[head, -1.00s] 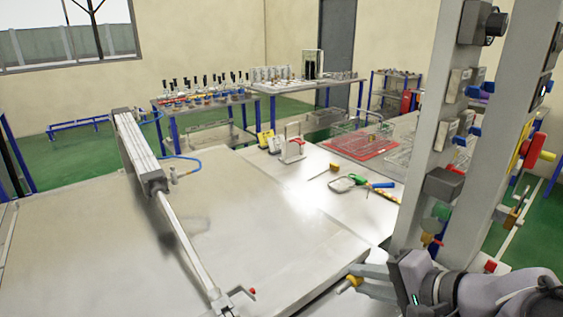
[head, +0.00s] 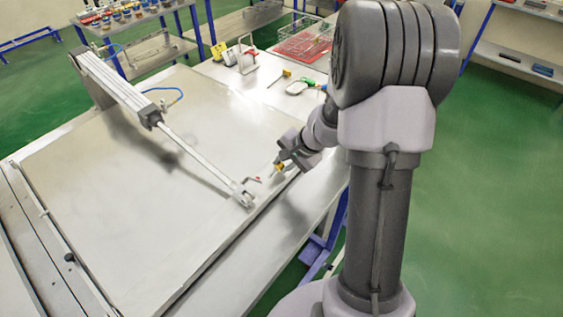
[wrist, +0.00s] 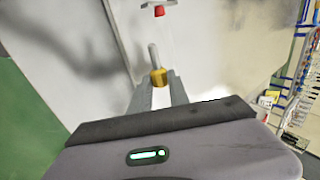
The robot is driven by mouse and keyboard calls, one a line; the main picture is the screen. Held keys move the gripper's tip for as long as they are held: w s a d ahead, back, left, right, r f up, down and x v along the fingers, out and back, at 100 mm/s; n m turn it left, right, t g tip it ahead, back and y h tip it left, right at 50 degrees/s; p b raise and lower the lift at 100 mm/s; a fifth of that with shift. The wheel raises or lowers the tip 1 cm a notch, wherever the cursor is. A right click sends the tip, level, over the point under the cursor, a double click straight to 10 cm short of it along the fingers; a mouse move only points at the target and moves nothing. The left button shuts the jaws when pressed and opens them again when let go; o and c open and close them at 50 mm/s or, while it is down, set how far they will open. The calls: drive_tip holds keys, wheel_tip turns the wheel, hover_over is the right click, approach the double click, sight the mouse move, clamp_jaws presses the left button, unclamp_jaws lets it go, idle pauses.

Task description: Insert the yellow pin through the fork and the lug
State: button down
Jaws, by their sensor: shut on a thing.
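The yellow pin (wrist: 158,77) is between the fingertips of my gripper (wrist: 157,90), which is shut on its yellow head. Its grey shaft points away from my gripper. In the head view the pin (head: 277,170) is small, held at the right of the fork (head: 243,195) and apart from it. The fork is at the lower end of the cylinder's rod (head: 195,160), at the lid plate's near right edge. A red-tipped part (head: 257,179) sticks up beside the fork; a red tip (wrist: 159,11) also shows at the wrist view's top. The lug is too small to tell apart.
The pale lid plate (head: 150,210) is broad and mostly bare. The pneumatic cylinder (head: 120,85) slopes above it, with a blue hose (head: 165,97).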

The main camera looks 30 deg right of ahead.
drive_tip(key=shift+s+a+b, duration=0.35)
drive_tip(key=shift+a+b, duration=0.1)
drive_tip(key=shift+a, duration=0.5)
drive_tip(key=shift+s+a+b, duration=0.4)
drive_tip(key=shift+a+b, duration=0.05)
drive_tip(key=shift+a, duration=0.45)
drive_tip(key=shift+s+a+b, duration=0.35)
drive_tip(key=shift+a+b, duration=0.1)
drive_tip(key=shift+a, duration=0.5)
drive_tip(key=shift+b, duration=0.6)
drive_tip(key=shift+s+a, duration=0.2)
drive_tip(key=shift+a, duration=0.25)
drive_tip(key=shift+d+b, duration=0.15)
drive_tip(key=shift+b, duration=0.15)
drive_tip(key=shift+b, duration=0.55)
drive_tip(key=shift+a, duration=0.2)
idle(0.4)
drive_tip(key=shift+d+f, duration=0.1)
drive_tip(key=shift+d, duration=0.05)
drive_tip(key=shift+b, duration=0.85)
idle(1.7)
